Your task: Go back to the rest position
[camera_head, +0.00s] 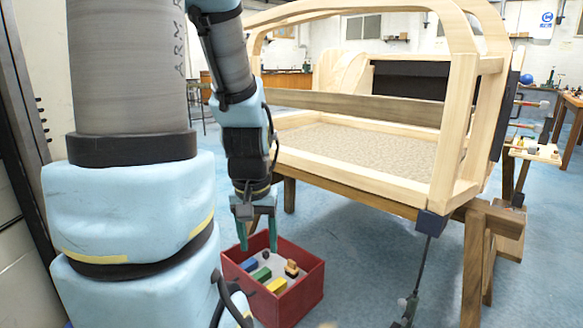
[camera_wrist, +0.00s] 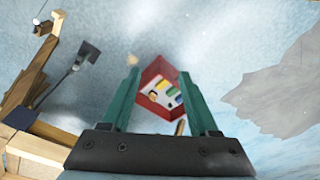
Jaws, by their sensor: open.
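My gripper (camera_head: 258,234) points down, with its two green fingers apart and nothing between them. In the head view it hangs above the far left side of a red open box (camera_head: 305,292). In the wrist view, my gripper (camera_wrist: 158,95) has its fingers on either side of the picture's middle, and the red box (camera_wrist: 150,72) shows beyond them, lower down. Several small coloured blocks lie in the box, including a yellow block (camera_head: 277,286), a blue one (camera_head: 248,264) and a green one (camera_head: 262,274).
A large wooden bodyframe (camera_head: 455,130) on a wooden stand (camera_head: 474,265) fills the middle and right. A dark block with a rod (camera_head: 430,223) sits at its near corner. Blue floor (camera_head: 360,270) is open between the box and the stand. A side shelf (camera_head: 533,150) holds tools.

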